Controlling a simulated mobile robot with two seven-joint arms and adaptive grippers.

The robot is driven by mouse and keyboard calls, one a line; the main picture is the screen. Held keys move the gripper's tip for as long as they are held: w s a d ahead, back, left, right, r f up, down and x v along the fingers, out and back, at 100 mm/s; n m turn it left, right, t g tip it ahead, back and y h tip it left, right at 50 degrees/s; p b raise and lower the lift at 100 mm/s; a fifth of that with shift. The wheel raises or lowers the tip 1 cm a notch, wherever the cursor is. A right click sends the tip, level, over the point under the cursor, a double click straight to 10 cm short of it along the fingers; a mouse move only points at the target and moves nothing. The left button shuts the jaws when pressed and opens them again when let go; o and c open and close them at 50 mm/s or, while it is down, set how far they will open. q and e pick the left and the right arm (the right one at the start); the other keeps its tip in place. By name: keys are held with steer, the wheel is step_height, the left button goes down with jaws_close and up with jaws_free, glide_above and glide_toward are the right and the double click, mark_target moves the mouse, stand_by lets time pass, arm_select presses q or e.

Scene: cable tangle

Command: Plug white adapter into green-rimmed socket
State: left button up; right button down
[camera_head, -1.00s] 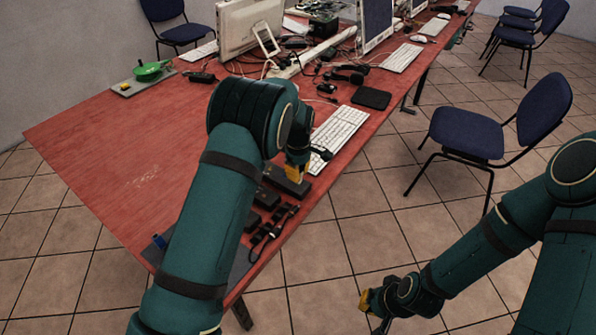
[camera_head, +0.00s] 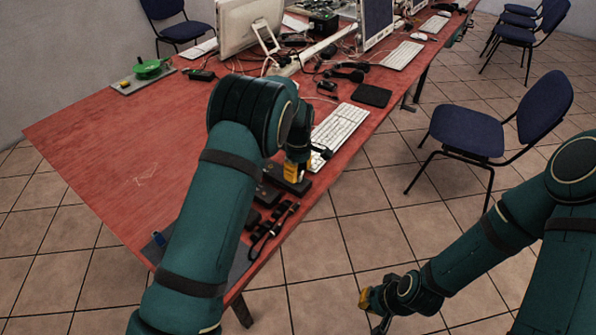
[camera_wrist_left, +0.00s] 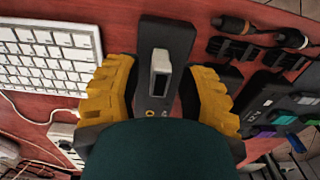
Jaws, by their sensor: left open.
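My left gripper (camera_head: 291,174) is open, low over the right edge of the red table. In the left wrist view its yellow fingers (camera_wrist_left: 158,92) stand on either side of a dark grey block (camera_wrist_left: 180,36). A small grey piece with a pale rectangular end (camera_wrist_left: 162,72) stands up from the block between the fingers; I cannot tell surely that it is the white adapter. Dark housings with coloured parts lie at the right, one part green (camera_wrist_left: 285,119); whether this is the green-rimmed socket is unclear. My right gripper (camera_head: 372,303) hangs over the floor; its jaws are unclear.
A white keyboard (camera_head: 338,131) lies just beyond the left gripper. Black cables and connectors (camera_head: 274,222) lie on the near side. A black pad (camera_head: 371,95), monitors and loose cables fill the far table. The red tabletop (camera_head: 135,150) left of my arm is mostly clear.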

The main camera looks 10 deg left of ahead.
arm_select(q)
step_height(320, 180, up, 12)
steer(key=shift+f, duration=0.2)
